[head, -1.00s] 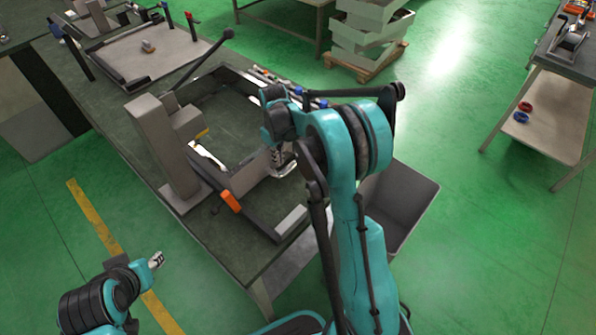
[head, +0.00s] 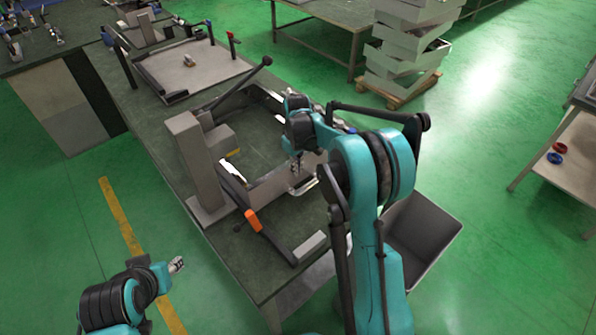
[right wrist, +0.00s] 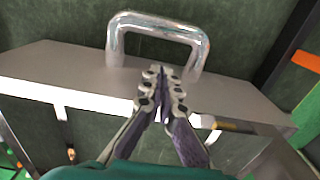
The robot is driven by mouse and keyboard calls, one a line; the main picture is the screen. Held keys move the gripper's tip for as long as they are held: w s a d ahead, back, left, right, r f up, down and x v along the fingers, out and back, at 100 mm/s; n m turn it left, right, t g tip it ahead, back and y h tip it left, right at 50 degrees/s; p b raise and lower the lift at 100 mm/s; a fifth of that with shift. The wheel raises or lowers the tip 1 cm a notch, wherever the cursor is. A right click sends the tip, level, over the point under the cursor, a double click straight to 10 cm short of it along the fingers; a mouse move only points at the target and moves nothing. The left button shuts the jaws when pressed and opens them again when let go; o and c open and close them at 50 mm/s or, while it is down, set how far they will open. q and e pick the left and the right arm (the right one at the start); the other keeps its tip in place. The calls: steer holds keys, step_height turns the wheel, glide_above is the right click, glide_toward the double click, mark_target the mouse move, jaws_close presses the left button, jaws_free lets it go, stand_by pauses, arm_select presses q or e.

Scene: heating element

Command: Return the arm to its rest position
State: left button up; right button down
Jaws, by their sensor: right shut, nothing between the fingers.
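My right arm reaches up over the dark green workbench (head: 262,272) in the head view. Its gripper (head: 296,170) is over the bench beside a grey bar with a metal handle (head: 304,186). In the right wrist view the right gripper (right wrist: 162,82) is shut and empty. Its fingertips appear in front of the grey bar (right wrist: 70,72), between the legs of the shiny handle (right wrist: 155,22); I cannot tell whether they touch. My left gripper (head: 177,264) is at the lower left of the head view, over the floor, too small to tell open or shut.
A grey upright fixture (head: 195,165) stands on the bench, left of the right gripper. An orange-handled lever (head: 253,221) lies in front. A grey bin (head: 425,238) is right of my right arm. Stacked grey crates (head: 410,50) stand behind. Green floor is open at right.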

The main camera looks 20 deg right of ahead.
steer(key=s+a+r+m+t, duration=0.1)
steer(key=s+r+t, duration=0.1)
steer(key=s+r, duration=0.7)
arm_select(q)
steer(key=f+b, duration=0.1)
steer(key=b, duration=0.1)
steer(key=f+b, duration=0.2)
steer(key=shift+w+d, duration=0.1)
steer(key=shift+d, duration=0.25)
arm_select(e)
steer(key=s+a+m+t, duration=0.2)
steer(key=s+t, duration=0.3)
steer(key=s, duration=1.3)
steer(key=shift+f+m, duration=0.3)
steer(key=shift+m, duration=0.5)
arm_select(q)
steer(key=shift+f, duration=0.1)
arm_select(e)
steer(key=shift+a, duration=0.1)
